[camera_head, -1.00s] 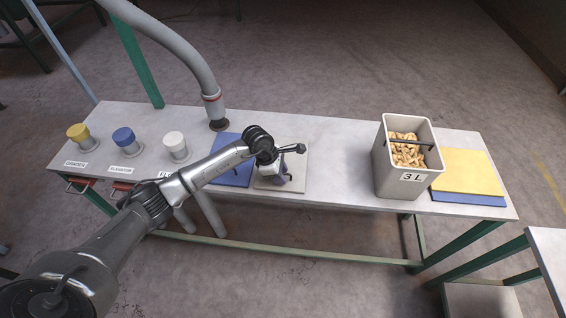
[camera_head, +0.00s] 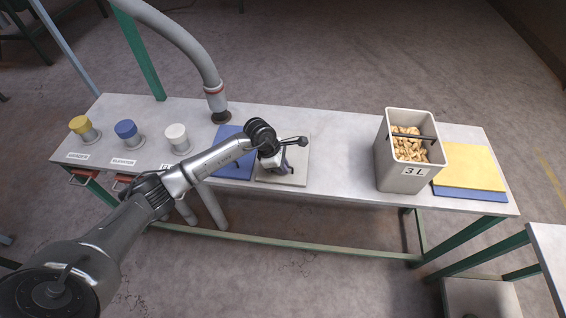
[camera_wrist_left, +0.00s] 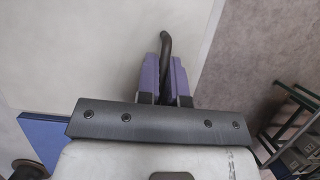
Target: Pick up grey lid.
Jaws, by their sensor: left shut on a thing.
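The grey lid (camera_head: 296,178) is a flat, pale square plate at the middle of the table, beside a blue lid (camera_head: 232,169). My left gripper (camera_head: 275,162) is over the grey lid, pointing down. In the left wrist view, its purple fingers (camera_wrist_left: 165,75) are shut on the lid's dark bar handle (camera_wrist_left: 166,43). The pale lid surface (camera_wrist_left: 105,60) spreads out beneath them. I cannot tell whether the lid rests on the table or is slightly above it. My right gripper is not in view.
A grey bin (camera_head: 403,181) marked 3 L, filled with nuts, stands at the right. A yellow lid (camera_head: 468,167) lies on a blue one beside it. A hose (camera_head: 209,75) hangs behind the blue lid. Yellow, blue and white capped containers stand at left.

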